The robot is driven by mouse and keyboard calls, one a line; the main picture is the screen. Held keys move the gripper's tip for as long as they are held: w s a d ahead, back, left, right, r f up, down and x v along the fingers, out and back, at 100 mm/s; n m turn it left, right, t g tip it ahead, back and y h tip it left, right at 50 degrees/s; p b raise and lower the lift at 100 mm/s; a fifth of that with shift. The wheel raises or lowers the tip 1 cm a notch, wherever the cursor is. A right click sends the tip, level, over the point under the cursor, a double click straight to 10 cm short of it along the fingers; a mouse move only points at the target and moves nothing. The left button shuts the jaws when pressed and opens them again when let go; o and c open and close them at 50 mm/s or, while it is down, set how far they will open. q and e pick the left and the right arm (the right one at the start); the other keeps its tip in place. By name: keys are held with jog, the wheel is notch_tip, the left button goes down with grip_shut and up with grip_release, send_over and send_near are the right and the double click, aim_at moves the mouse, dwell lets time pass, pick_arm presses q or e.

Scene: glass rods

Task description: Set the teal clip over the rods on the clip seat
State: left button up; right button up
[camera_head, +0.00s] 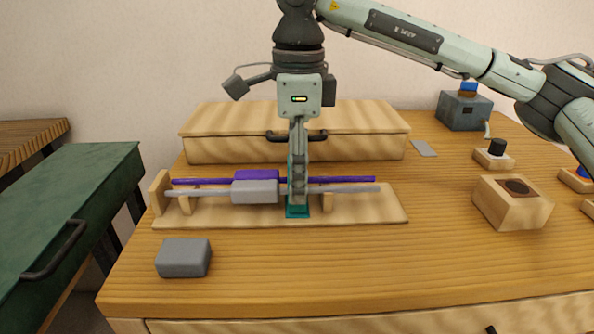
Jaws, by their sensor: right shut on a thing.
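My right gripper (298,190) points straight down over the wooden rod board (375,210) and is shut on the teal clip (297,211). The clip shows at the fingertips, low at the front side of the rods; the gripper hides most of it. A purple rod (345,180) and a grey rod (350,189) lie side by side across the board, each with a thick block, purple (256,175) and grey (255,192). The clip is at the rods, to the right of these blocks. I cannot tell whether it touches the seat, which is hidden. My left gripper is not in view.
A wooden case (225,150) with a dark handle stands behind the board. A grey block (183,258) lies at front left. A wooden block with a dark hole (512,203) and small stands (494,157) are at right. The front middle table is clear.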

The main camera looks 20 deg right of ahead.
jog(key=shift+f, duration=0.15)
jog(key=o, duration=0.9)
jog(key=shift+c, duration=0.2)
jog(key=shift+r+p, duration=1.75)
jog(key=shift+r, duration=3.85)
